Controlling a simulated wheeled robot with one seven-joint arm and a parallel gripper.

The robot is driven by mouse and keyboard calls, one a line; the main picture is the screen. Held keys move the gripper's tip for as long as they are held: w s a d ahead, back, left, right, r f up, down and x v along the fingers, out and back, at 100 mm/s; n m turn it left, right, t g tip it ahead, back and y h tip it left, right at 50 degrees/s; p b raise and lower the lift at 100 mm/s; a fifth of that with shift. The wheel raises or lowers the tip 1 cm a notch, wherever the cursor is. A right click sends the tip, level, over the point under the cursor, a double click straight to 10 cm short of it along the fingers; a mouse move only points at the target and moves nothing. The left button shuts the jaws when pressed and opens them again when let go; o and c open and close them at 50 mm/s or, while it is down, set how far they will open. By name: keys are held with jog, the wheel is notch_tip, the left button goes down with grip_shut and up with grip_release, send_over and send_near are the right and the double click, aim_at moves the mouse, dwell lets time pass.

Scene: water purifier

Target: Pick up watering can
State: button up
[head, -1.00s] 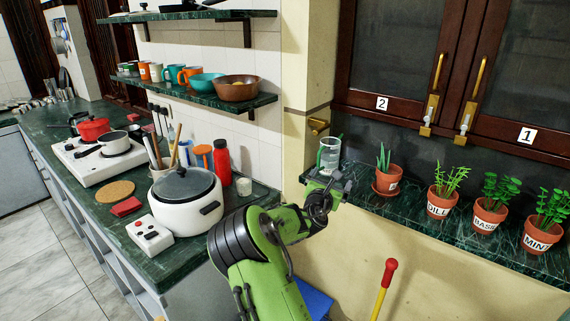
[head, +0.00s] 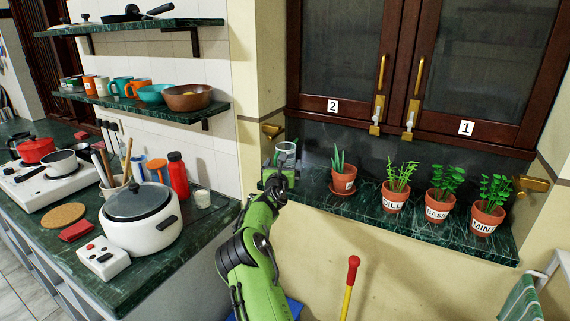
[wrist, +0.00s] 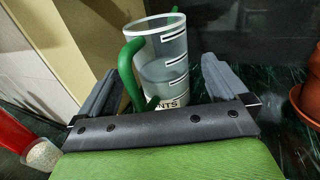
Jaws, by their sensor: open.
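The watering can (wrist: 168,58) is a clear, measuring-marked jug with a green handle on its left side and a label at its bottom. In the wrist view it stands upright just ahead of my gripper (wrist: 158,80), between the two grey fingers. The fingers are apart, and I cannot tell whether either touches it. In the head view the can (head: 286,152) stands on the left end of the green marble ledge (head: 420,234). My gripper (head: 278,183) is in front of it and hides its lower part.
Potted plants stand along the ledge to the right; the nearest is a plain terracotta pot (head: 344,180). A wall corner (head: 250,150) rises left of the can. A white cooker (head: 141,220) stands on the left counter. Dark cabinet doors (head: 345,60) are behind.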

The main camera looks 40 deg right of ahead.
jog(key=shift+p+x, duration=0.4)
jog(key=shift+x, duration=1.55)
jog(key=c, duration=1.3)
jog(key=shift+c, duration=0.4)
jog(key=shift+r, duration=0.15)
